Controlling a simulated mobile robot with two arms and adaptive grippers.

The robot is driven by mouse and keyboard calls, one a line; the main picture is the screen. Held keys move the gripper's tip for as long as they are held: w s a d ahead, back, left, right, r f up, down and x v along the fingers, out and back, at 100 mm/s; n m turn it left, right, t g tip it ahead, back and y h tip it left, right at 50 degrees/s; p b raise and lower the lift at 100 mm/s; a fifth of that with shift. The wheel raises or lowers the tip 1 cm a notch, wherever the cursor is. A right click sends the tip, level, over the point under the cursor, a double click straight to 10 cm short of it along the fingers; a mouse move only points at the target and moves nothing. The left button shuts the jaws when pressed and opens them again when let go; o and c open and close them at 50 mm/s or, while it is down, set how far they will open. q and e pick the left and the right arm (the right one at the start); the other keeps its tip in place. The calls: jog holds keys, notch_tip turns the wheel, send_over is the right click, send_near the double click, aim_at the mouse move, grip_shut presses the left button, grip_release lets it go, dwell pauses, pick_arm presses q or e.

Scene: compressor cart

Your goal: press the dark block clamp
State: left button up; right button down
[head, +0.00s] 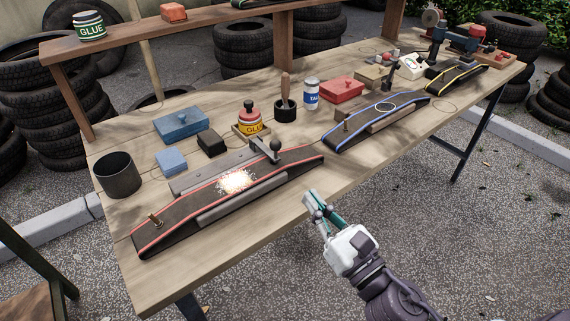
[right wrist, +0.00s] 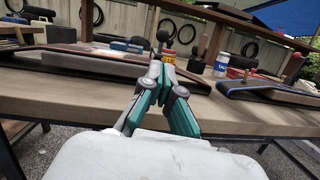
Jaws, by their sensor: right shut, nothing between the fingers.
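A clamp lever with a dark ball knob (head: 274,145) stands at the back edge of the red-edged belt strip (head: 293,163) on the wooden bench. It seems to be the dark block clamp, though I cannot tell for certain. The knob also shows in the right wrist view (right wrist: 162,36), just beyond my fingertips. A grey bar (head: 200,178) lies behind the strip. My right gripper (head: 311,197) is shut and empty, in front of the bench's near edge and apart from the clamp. In the right wrist view its teal fingers (right wrist: 163,78) are together. My left gripper is not in view.
White powder (head: 237,181) lies on the red-edged strip. A glue pot (head: 249,122), a mortar (head: 285,108) and a black block (head: 211,143) stand behind it. A blue-edged strip (head: 350,133) lies to the right. The bench's near edge (head: 300,214) is bare.

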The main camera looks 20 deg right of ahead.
aim_at(276, 152)
jog(key=p+x, duration=0.2)
jog(key=x, duration=0.6)
jog(key=shift+w+r, duration=0.15)
jog(key=shift+w, duration=0.25)
jog(key=shift+w+a, duration=0.2)
jog(key=shift+w, duration=0.4)
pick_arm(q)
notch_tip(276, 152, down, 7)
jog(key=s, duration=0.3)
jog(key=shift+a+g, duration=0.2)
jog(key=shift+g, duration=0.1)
pick_arm(e)
jog(key=shift+r, duration=0.15)
